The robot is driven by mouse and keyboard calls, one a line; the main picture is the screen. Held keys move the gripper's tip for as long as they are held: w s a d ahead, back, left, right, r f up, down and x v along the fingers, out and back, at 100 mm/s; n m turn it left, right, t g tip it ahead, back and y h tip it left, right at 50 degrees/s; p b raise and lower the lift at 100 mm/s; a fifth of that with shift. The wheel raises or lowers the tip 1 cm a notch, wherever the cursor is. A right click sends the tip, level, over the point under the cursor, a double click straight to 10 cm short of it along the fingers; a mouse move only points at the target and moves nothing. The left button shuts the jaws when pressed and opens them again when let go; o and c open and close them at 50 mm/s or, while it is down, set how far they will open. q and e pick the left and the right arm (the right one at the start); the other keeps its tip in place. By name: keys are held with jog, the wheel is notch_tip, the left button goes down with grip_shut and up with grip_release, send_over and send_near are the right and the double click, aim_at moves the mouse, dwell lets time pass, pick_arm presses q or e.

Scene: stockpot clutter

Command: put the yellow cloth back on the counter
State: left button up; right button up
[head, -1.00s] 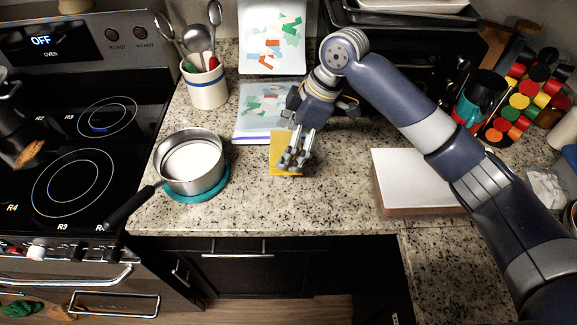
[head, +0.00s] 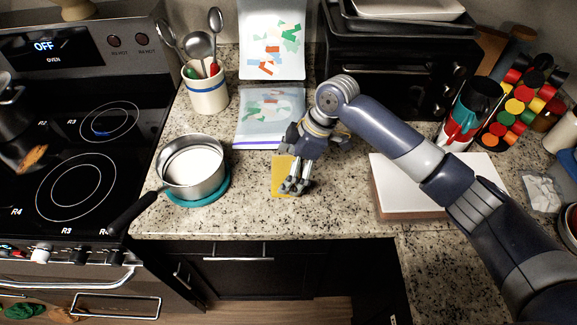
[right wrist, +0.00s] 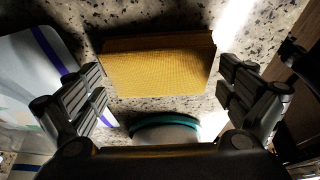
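The yellow cloth (head: 283,177) is a flat folded rectangle at the front middle of the counter (head: 330,215). My right gripper (head: 294,187) is over it, pointing down. In the right wrist view the cloth (right wrist: 158,72) spans the gap between the widely spaced fingers (right wrist: 160,78), with its two edges at the fingertips. The gripper appears closed on these edges. The cloth is low over or on the counter; I cannot tell whether it touches. Part of it is hidden by the fingers in the head view. My left gripper is not in view.
A saucepan (head: 192,165) on a teal trivet (head: 208,196) stands left of the cloth. Behind lies a plastic bag (head: 270,115). A white-topped board (head: 405,180) is to the right. Bare counter lies between board and cloth, and along the front edge.

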dwell(0.3)
jog(key=b+v, duration=0.2)
jog(key=v, duration=1)
jog(key=shift+r, duration=0.15)
